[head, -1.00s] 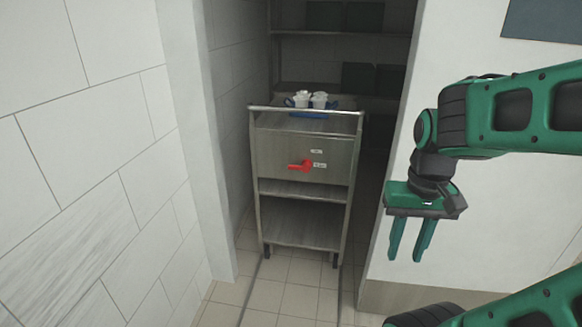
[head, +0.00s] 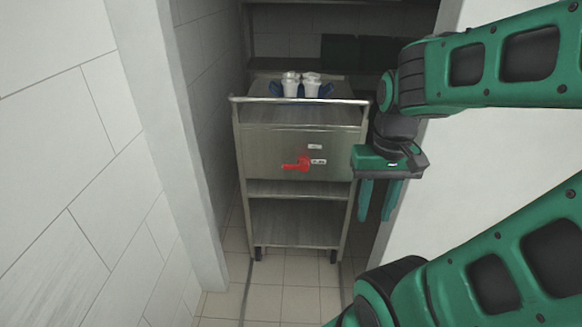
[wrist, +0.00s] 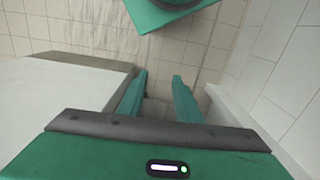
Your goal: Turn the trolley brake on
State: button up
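The metal trolley (head: 300,140) stands upright in the doorway in the head view. Its red brake lever (head: 296,164) is on the front panel, with the handle pointing left. Two small white labels (head: 317,161) sit at its right, one above the other, too small to read. My gripper (head: 378,200) hangs fingers down to the right of the trolley, nearer to me and clear of the lever. Its two fingers are apart with nothing between them. The fingers also show in the wrist view (wrist: 158,95), above floor tiles. The lever is not in the wrist view.
White cups (head: 301,86) stand on a blue tray (head: 328,90) on the trolley top. Door jambs and white walls (head: 180,150) flank the narrow opening. Dark shelves with boxes (head: 340,50) stand behind. The tiled floor (head: 285,300) before the trolley is clear.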

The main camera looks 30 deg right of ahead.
jog(key=o, duration=0.4)
jog(key=shift+s, duration=0.15)
jog(key=o, duration=1.1)
jog(key=shift+s+d+f, duration=0.15)
jog(key=shift+d, duration=0.3)
jog(key=shift+o, duration=0.4)
jog(key=w+d+f+n+g+h, duration=0.2)
jog(key=w+d+f+n+h, duration=0.2)
jog(key=w+d+f, duration=0.5)
notch_tip(320, 180, down, 2)
jog(key=shift+d+f+g+h, duration=0.1)
jog(key=shift+d+g+h, duration=0.25)
jog(key=shift+h, duration=0.55)
jog(key=w+d+f+n+t+h, duration=0.2)
jog(key=w+d+n+h, duration=0.1)
jog(key=w+n+h, duration=0.3)
jog(key=w+d+f+n+t+h, duration=0.2)
jog(key=w+d+n+t+h, duration=0.1)
jog(key=w+n, duration=0.4)
jog(key=n+t+y, duration=0.5)
jog(key=n+t, duration=0.8)
jog(key=n, duration=0.6)
send_near(294, 168)
jog(key=x, duration=1)
jog(key=shift+w+d, duration=0.3)
